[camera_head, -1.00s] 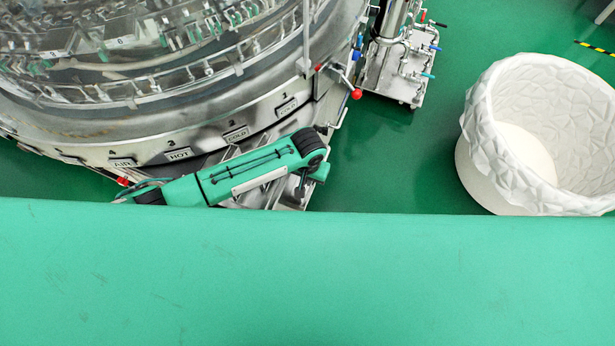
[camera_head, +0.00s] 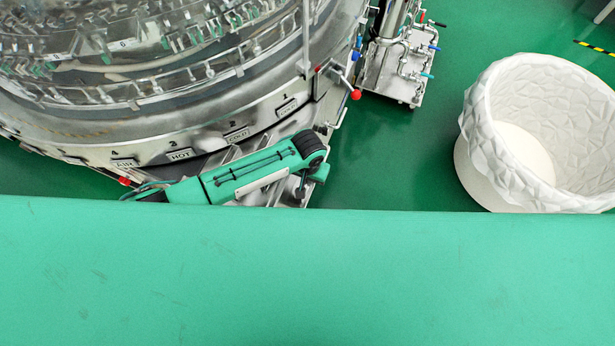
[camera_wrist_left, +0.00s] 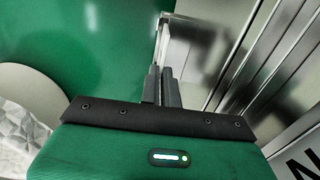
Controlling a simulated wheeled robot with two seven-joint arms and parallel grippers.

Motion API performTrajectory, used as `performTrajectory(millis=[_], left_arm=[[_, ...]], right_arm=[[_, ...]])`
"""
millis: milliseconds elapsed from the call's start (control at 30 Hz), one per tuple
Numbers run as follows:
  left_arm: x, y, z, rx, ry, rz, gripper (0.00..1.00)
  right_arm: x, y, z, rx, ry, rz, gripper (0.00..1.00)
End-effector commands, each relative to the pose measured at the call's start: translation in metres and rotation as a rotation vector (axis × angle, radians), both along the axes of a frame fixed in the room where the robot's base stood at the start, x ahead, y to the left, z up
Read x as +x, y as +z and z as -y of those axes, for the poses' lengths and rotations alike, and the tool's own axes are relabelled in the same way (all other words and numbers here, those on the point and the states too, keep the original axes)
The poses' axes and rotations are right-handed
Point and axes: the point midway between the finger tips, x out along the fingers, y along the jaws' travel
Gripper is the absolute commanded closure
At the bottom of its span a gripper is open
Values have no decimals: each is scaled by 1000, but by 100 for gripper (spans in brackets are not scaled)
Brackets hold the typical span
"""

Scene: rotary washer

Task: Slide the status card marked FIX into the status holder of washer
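The washer (camera_head: 190,125) is a round metal machine at the upper left of the head view, with labels such as HOT (camera_head: 180,155) and COLD (camera_head: 237,134) on its rim. My left arm reaches along its lower front, and its gripper is mostly hidden below the wrist there. In the left wrist view, my left gripper (camera_wrist_left: 161,70) has its dark fingers close together, pointing at a metal bracket (camera_wrist_left: 185,45). No card is readable between them. A white plate with a large, cut-off black letter (camera_wrist_left: 303,160) shows at the lower right. I cannot make out the FIX card or the status holder.
A large white textured basket (camera_head: 540,130) stands on the green floor at right. A metal stand with pipes and valves (camera_head: 398,70) is beside the washer. Slanted metal bars (camera_wrist_left: 265,60) lie right of my left fingers. A broad green surface (camera_head: 300,280) fills the bottom of the head view.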

Motion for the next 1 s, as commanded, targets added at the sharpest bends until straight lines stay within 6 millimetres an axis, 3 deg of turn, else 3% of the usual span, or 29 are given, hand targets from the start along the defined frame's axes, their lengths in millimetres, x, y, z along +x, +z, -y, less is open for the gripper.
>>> performTrajectory(millis=[1000], left_arm=[[0, -11, -1, 0, 1, -1, 100]], right_arm=[[0, 3, 0, 0, 0, 0, 53]])
